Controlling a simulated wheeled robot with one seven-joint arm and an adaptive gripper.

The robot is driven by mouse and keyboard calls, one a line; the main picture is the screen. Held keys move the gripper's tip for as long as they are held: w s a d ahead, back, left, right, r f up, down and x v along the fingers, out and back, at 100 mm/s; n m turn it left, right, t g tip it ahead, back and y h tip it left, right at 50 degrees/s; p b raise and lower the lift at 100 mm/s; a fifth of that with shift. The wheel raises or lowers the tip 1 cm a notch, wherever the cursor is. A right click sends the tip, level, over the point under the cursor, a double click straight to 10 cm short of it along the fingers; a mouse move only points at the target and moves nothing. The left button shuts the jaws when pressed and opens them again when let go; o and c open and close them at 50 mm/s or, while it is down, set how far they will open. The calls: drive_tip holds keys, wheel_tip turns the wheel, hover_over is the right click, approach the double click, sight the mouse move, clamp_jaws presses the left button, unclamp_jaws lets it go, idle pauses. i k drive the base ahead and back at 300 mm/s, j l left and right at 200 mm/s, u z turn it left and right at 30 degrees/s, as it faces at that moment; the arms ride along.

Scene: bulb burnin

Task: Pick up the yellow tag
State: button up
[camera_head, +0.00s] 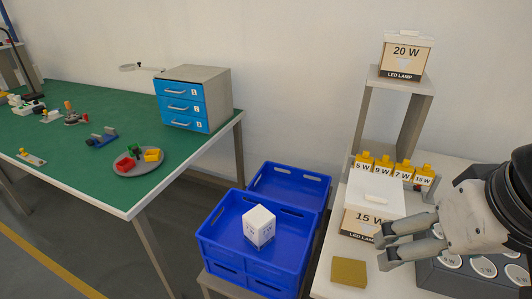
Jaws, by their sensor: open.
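A small yellow tag (152,155) lies on the right side of a round grey tray (151,168) on the green table. A red piece (124,164) and a green piece (134,150) lie beside it on the tray. My gripper (381,251) is at the right, over the white table, with its fingers apart and nothing seen between them. It is far to the right of the tray, with the blue crates between.
A mustard-coloured block (349,271) lies on the white table (328,283) near my gripper. Blue crates (222,245) stand between the tables, one holding a white box (259,226). A drawer unit (193,97) stands behind the tray. LED lamp boxes (403,57) are at the right.

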sight(404, 171)
drive_tip(key=i+j+z, duration=0.15)
drive_tip(key=z, duration=0.2)
drive_tip(key=i+j+z, duration=0.3)
drive_tip(key=k+l, duration=0.05)
drive_tip(key=l, duration=0.05)
